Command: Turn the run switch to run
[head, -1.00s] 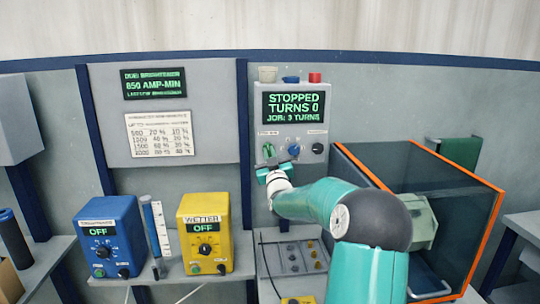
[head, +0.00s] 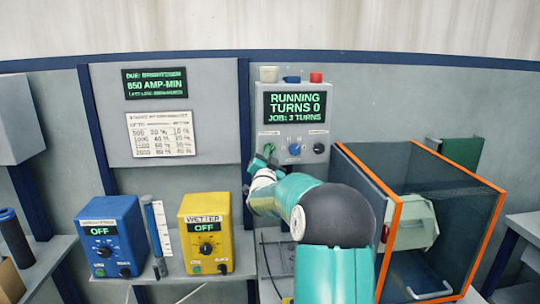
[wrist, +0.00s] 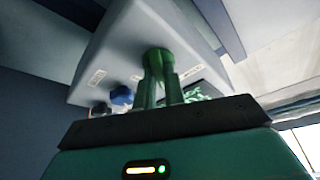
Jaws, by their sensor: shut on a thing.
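The grey control box (head: 325,160) on the wall has a display (head: 295,107) that reads RUNNING, TURNS 0, JOB: 3 TURNS. The green run switch (wrist: 158,54) is the leftmost knob on the box. It also shows in the head view (head: 269,149), partly covered by my gripper. My gripper (wrist: 158,74) is shut on the green switch, one finger on each side of it. In the head view my gripper (head: 264,162) is at the box's lower left. The switch's label is too blurred to read.
A blue knob (head: 295,150) and a black knob (head: 319,148) sit right of the switch. An orange-edged clear enclosure (head: 456,170) stands to the right. The yellow WETTER unit (head: 222,250) and a blue unit (head: 118,255) stand lower left, both reading OFF.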

